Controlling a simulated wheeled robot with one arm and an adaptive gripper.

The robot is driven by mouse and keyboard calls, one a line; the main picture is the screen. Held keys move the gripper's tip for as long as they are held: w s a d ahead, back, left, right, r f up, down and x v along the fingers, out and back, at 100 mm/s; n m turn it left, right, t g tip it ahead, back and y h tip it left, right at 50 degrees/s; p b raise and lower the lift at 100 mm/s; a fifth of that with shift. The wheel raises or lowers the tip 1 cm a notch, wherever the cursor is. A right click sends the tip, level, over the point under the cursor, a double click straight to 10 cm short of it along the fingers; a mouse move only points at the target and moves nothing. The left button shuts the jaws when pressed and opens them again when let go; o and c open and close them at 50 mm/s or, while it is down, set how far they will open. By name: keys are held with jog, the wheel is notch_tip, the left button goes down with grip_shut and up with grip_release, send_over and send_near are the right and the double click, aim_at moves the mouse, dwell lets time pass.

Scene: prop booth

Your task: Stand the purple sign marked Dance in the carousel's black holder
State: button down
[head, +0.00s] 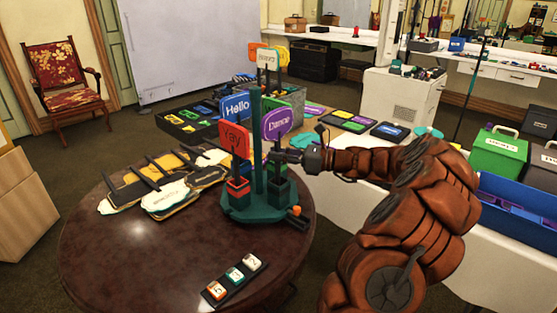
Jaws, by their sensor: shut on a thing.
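The purple sign marked Dance (278,122) is upright, its face toward me, on the right side of the carousel (262,210). My gripper (284,157) is shut on the sign's handle just below the panel, reaching in from the right. The carousel's black holder (280,190) is directly below the gripper. I cannot tell whether the handle's lower end is inside the holder or above it, as the gripper hides part of it. The carousel has a green base and post and stands on the round dark table (120,245).
A red Yay sign (235,140) stands in the carousel's red holder (238,188) at left. A blue Hello sign (236,106) and a white sign (267,60) rise behind. Numbered blocks (234,274) lie at the table's front. Dark-barred boards (165,182) lie at left.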

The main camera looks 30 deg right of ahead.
jog(key=shift+f, duration=0.9)
jog(key=c, duration=1.2)
grip_release()
jog(key=shift+o, duration=0.2)
jog(key=v, duration=1.2)
jog(key=shift+r, duration=0.3)
jog(key=shift+a, duration=0.1)
